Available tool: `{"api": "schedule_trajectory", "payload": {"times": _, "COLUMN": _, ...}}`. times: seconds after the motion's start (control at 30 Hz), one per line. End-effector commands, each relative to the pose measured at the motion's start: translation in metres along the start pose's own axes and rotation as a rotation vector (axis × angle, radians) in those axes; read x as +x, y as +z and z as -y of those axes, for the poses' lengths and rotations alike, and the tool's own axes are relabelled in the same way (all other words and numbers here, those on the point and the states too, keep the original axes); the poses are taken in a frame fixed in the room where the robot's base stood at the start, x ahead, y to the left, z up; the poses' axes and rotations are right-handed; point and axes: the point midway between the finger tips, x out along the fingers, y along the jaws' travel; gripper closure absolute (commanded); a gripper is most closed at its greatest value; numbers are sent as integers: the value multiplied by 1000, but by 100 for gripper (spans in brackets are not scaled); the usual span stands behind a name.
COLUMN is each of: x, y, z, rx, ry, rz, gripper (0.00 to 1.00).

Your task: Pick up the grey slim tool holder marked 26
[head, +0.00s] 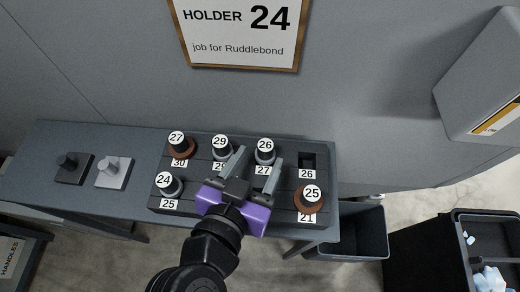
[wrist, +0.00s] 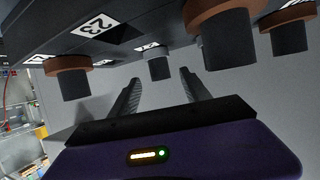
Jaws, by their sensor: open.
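The grey slim tool holder marked 26 (head: 265,151) stands upright in the back row of the dark rack, behind a label reading 27. It has a grey collar and a round white tag on top. My gripper (head: 260,154) is open over the rack, one finger on each side of this holder in the head view; whether the holder is touched cannot be told. In the wrist view, my gripper (wrist: 160,77) shows two spread fingers with nothing held. A small grey-collared holder (wrist: 157,65) appears beyond the fingertips; its number is not readable there.
Neighbours on the rack (head: 232,212) are grey holder 29 (head: 221,146), brown holder 27 (head: 180,147), grey holder 24 (head: 168,185) and brown holder 25 (head: 311,197). The socket labelled 26 (head: 307,161) is empty. Two small blocks with knobs lie left. A sign reads HOLDER 24 (head: 245,30).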

Motion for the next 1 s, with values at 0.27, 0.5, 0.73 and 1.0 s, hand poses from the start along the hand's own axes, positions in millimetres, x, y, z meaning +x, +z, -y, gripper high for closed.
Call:
{"api": "schedule_trajectory", "payload": {"times": 0.27, "x": 37, "y": -1, "z": -1, "rx": -1, "ry": 1, "rz": 0, "gripper": 45}}
{"api": "schedule_trajectory", "payload": {"times": 0.5, "x": 52, "y": 0, "z": 0, "rx": 0, "ry": -4, "rz": 0, "gripper": 45}}
{"api": "schedule_trajectory", "payload": {"times": 0.73, "x": 52, "y": 0, "z": 1, "rx": 0, "ry": -4, "rz": 0, "gripper": 56}}
{"api": "schedule_trajectory", "payload": {"times": 1.0, "x": 52, "y": 0, "z": 1, "rx": 0, "ry": -4, "rz": 0, "gripper": 100}}
